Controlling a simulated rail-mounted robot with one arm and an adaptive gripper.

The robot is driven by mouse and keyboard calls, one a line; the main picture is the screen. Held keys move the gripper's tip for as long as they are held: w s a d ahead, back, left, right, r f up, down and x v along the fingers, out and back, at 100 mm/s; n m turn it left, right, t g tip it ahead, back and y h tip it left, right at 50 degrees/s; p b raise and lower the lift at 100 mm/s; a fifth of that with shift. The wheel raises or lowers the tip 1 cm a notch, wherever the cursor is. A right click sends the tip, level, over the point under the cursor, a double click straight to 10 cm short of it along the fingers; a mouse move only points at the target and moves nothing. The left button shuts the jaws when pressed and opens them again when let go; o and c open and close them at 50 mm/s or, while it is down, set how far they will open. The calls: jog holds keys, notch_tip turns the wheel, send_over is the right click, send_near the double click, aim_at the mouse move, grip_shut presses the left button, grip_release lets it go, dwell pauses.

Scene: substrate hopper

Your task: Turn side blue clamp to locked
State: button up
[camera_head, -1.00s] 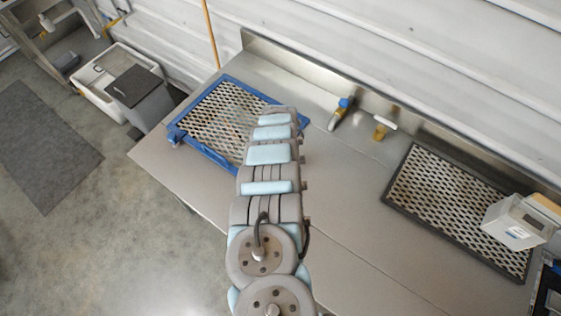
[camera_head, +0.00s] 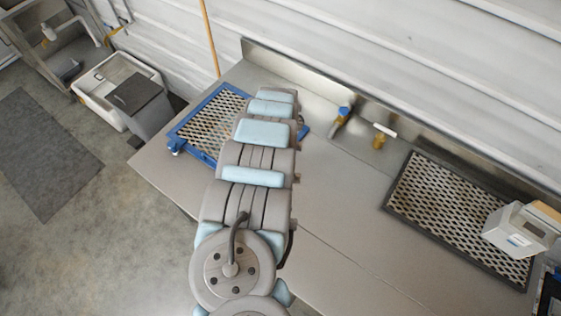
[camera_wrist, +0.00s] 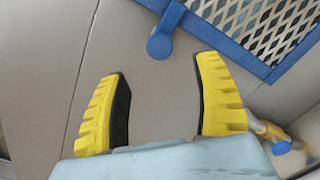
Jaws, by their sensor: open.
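The blue side clamp (camera_wrist: 161,44) shows at the top middle of the wrist view. Its rounded lever end points out from the edge of the blue frame (camera_wrist: 232,45), over the bare tabletop. My gripper (camera_wrist: 162,68) has two yellow, black-padded fingers, spread wide and empty. The lever end lies just beyond the fingertips, roughly between them in the picture, and no contact shows. In the head view the blue mesh frame (camera_head: 180,130) lies on the metal table at left. My arm covers part of its right side, and my gripper is hidden there.
A blue-topped fitting (camera_head: 341,115) stands near the table's back wall, and in the wrist view it shows at lower right (camera_wrist: 282,147). A yellow fitting (camera_head: 380,138) stands beside it. A dark mesh tray (camera_head: 400,208) with a white box (camera_head: 520,230) sits at right. The middle tabletop is clear.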

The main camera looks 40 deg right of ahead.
jog(key=shift+r, duration=1.45)
